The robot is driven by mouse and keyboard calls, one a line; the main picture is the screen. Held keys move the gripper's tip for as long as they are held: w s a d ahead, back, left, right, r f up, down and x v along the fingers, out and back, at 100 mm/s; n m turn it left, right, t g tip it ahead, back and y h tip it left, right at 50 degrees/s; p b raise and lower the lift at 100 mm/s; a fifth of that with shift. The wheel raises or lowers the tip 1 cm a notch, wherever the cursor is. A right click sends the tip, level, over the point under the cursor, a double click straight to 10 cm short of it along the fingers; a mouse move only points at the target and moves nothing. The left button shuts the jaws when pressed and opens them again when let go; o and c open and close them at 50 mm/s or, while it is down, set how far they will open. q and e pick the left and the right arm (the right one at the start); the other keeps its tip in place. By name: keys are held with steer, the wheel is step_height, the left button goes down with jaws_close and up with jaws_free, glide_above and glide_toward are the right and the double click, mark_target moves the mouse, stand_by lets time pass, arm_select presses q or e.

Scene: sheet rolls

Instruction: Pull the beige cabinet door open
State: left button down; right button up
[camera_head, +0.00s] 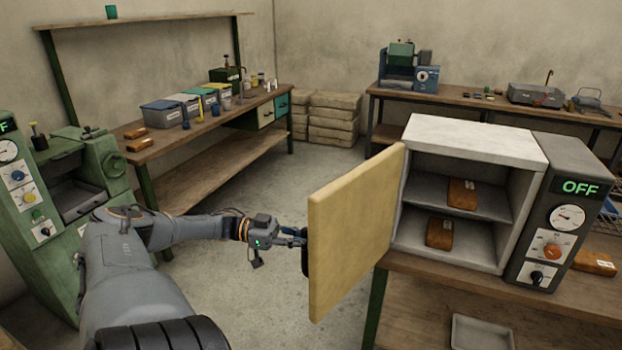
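The beige cabinet door (358,232) stands swung wide open on the left side of the white cabinet (478,137). Inside the cabinet, one brown block (463,193) lies on the upper shelf and another brown block (440,233) lies lower down. My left gripper (300,241) is at the outer face of the door, near its left edge. Its fingertips are partly hidden at a dark handle-like part (305,260), so I cannot tell whether they are shut on it. My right gripper is not in view.
A control panel (556,215) reading OFF stands right of the cabinet. A grey tray (482,331) lies on the shelf below. A green machine (60,200) and a workbench (180,130) with bins are at left. Grey floor (290,180) is clear between the benches.

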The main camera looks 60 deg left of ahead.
arm_select(q)
steer(key=shift+s+f, duration=0.2)
steer(key=shift+f, duration=0.05)
steer(key=c, duration=1.3)
jaws_free()
steer(key=shift+s+r, duration=0.1)
steer(key=shift+s, duration=0.05)
steer(key=shift+s+a+r, duration=0.1)
steer(key=shift+s+r, duration=0.05)
steer(key=shift+w, duration=0.2)
steer(key=v, duration=1.2)
steer(key=shift+s, duration=0.15)
